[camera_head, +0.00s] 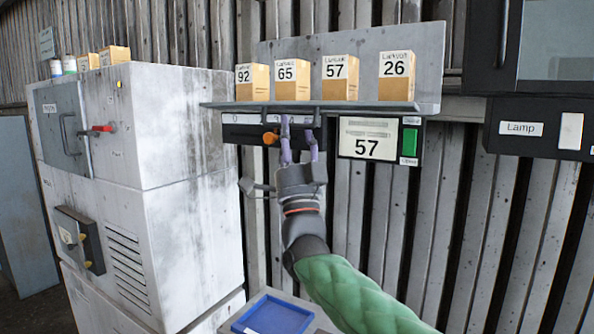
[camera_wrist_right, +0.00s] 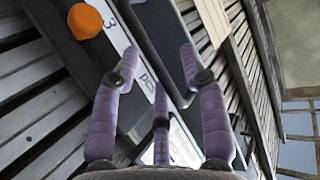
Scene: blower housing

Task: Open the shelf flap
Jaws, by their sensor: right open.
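The shelf flap (camera_head: 240,133) is a dark panel under the front edge of the grey shelf, partly hidden behind my right gripper. It looks shut, hanging flat below the shelf. An orange knob (camera_head: 270,138) sits on it; the knob also shows at the top left of the right wrist view (camera_wrist_right: 85,21). My right gripper (camera_head: 294,140) has its purple fingers raised in front of the flap, just right of the knob. My left gripper is not in view.
Several numbered boxes (camera_head: 340,78) stand on the shelf (camera_head: 430,107). A display reading 57 (camera_head: 367,138) with a green button (camera_head: 410,142) hangs right of the flap. A grey cabinet (camera_head: 185,130) stands close on the left. A blue tray (camera_head: 272,316) lies below.

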